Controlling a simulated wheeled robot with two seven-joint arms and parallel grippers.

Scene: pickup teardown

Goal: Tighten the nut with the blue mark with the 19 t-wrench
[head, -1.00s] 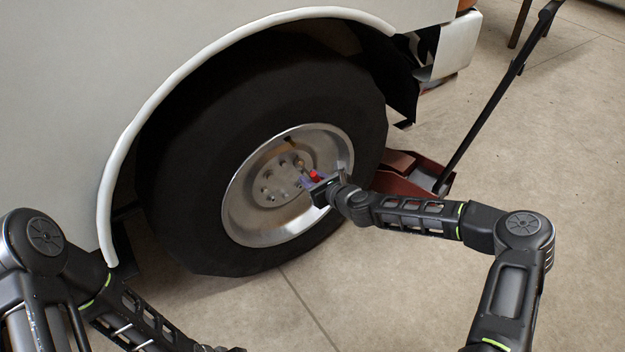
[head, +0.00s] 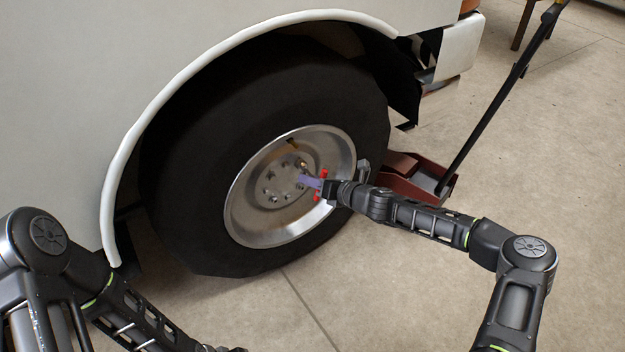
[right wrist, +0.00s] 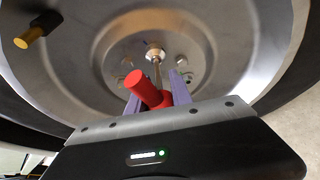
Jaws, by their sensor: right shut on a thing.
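The T-wrench has a red crossbar handle (head: 322,185) and a thin metal shaft; it also shows in the right wrist view (right wrist: 150,90). My right gripper (head: 318,185) is shut on it, with purple fingers on either side of the red handle. In the right wrist view, the wrench shaft (right wrist: 157,75) points toward a nut (right wrist: 155,53) on the wheel hub, and its far end appears to meet it. Several other nuts (head: 265,180) sit around the hub.
The steel rim (head: 248,215) sits in a large black tyre (head: 185,200) under the white wheel arch (head: 118,165). A valve with a yellow tip (right wrist: 38,30) sticks out of the rim. A red floor jack (head: 415,175) with a long black handle stands right of the tyre.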

